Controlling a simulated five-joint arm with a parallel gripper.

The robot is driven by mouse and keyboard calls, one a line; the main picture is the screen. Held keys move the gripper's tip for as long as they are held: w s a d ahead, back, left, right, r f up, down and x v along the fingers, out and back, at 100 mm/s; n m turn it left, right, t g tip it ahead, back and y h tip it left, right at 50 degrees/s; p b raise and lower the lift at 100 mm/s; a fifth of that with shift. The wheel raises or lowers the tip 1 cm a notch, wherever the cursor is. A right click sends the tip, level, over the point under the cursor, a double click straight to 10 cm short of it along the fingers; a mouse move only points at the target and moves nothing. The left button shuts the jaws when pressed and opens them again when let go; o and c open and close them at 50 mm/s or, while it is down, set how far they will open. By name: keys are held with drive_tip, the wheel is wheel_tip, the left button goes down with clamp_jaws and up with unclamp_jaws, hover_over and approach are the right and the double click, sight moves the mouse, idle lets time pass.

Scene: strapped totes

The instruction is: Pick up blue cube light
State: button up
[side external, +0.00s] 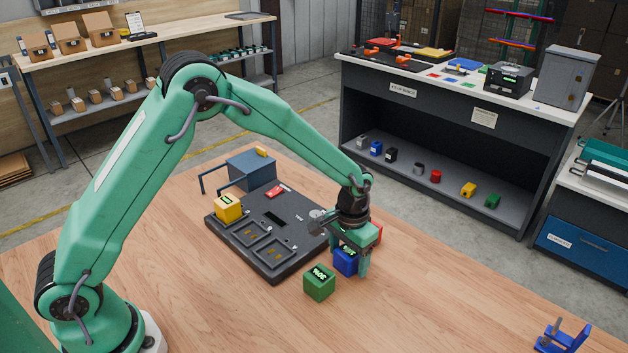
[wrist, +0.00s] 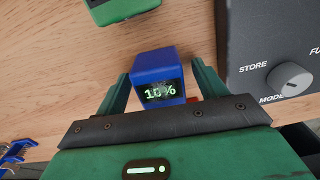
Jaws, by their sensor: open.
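The blue cube (side external: 344,263) stands on the wooden table near the right corner of the dark panel, partly covered by my gripper (side external: 352,258) in the side view. In the wrist view the blue cube (wrist: 156,66) shows a lit "10%" on its face. My gripper (wrist: 160,72) is open, with one green finger on each side of the cube. A gap shows at the left finger; contact on the right is hard to tell.
A green cube (side external: 319,282) stands close by. A yellow cube (side external: 229,207) sits on the dark panel (side external: 277,272). Something red (side external: 379,235) shows behind my gripper. A blue stand (side external: 563,338) is at the lower right. The table's front is clear.

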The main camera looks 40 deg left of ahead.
sight(350, 253)
drive_tip(key=shift+f, duration=0.4)
drive_tip(key=c, duration=1.2)
drive_tip(key=shift+r, duration=0.2)
drive_tip(key=shift+r, duration=0.55)
drive_tip(key=r, duration=0.3)
drive_tip(key=shift+s+d+r, duration=0.1)
drive_tip(key=shift+s+d, duration=0.1)
drive_tip(key=shift+d, duration=0.05)
drive_tip(key=s+d+r, duration=0.6)
drive_tip(key=s+d, duration=0.1)
drive_tip(key=s, duration=0.1)
drive_tip(key=shift+d+r, duration=0.2)
drive_tip(key=shift+d, duration=0.1)
